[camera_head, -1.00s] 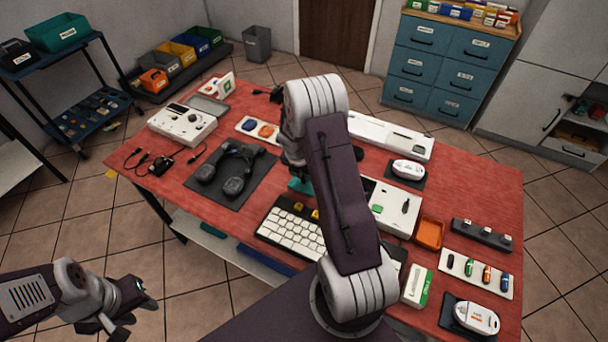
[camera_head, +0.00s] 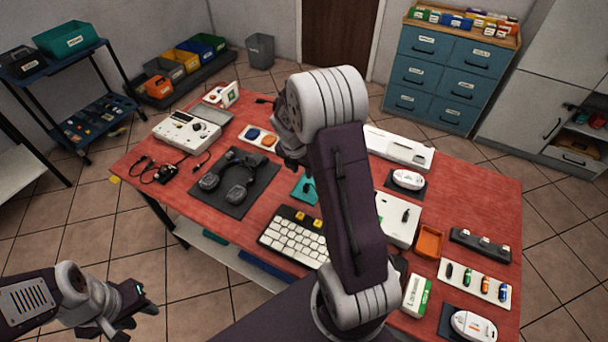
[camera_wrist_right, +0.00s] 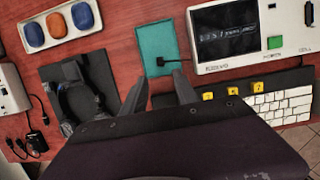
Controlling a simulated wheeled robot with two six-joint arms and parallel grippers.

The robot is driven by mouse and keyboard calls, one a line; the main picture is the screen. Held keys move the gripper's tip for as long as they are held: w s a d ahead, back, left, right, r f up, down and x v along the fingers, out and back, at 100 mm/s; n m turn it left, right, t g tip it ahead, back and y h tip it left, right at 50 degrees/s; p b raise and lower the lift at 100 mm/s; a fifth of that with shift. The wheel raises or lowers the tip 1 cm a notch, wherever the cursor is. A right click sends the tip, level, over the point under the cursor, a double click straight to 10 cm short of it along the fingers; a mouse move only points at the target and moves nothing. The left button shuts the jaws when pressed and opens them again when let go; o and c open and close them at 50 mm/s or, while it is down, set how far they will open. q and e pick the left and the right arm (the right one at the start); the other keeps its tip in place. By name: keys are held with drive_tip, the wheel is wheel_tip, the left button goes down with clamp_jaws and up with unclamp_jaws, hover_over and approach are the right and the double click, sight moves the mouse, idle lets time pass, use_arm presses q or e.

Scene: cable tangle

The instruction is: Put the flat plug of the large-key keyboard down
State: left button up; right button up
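The large-key keyboard (camera_head: 294,238) lies near the table's front edge, partly behind my right arm; its white keys and yellow keys also show in the right wrist view (camera_wrist_right: 284,106). A small black plug (camera_wrist_right: 160,61) lies on a teal pad (camera_wrist_right: 154,38), with a thin cable running right from it. The pad also shows in the head view (camera_head: 304,190). My right gripper (camera_wrist_right: 160,84) is open, its fingers apart with nothing between them, above and short of the plug. My left gripper (camera_head: 136,312) hangs off the table at the lower left; its finger gap is unclear.
A headset on a dark mat (camera_head: 232,205) lies left of the pad. A white device with a screen (camera_wrist_right: 222,53) stands to its right. A tray with blue and orange pieces (camera_wrist_right: 60,26) lies behind. Loose cables (camera_head: 160,172) lie at the table's left end.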

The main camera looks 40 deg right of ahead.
drive_tip(key=shift+s+a+r, duration=0.1)
drive_tip(key=shift+a+r, duration=0.05)
drive_tip(key=shift+r, duration=0.4)
drive_tip(key=s+a+r+m+y, duration=0.1)
drive_tip(key=s+a+m+y, duration=0.2)
drive_tip(key=s+a+m, duration=1.2)
drive_tip(key=m, duration=0.9)
drive_tip(key=shift+a+r, duration=0.3)
drive_tip(key=shift+a, duration=0.05)
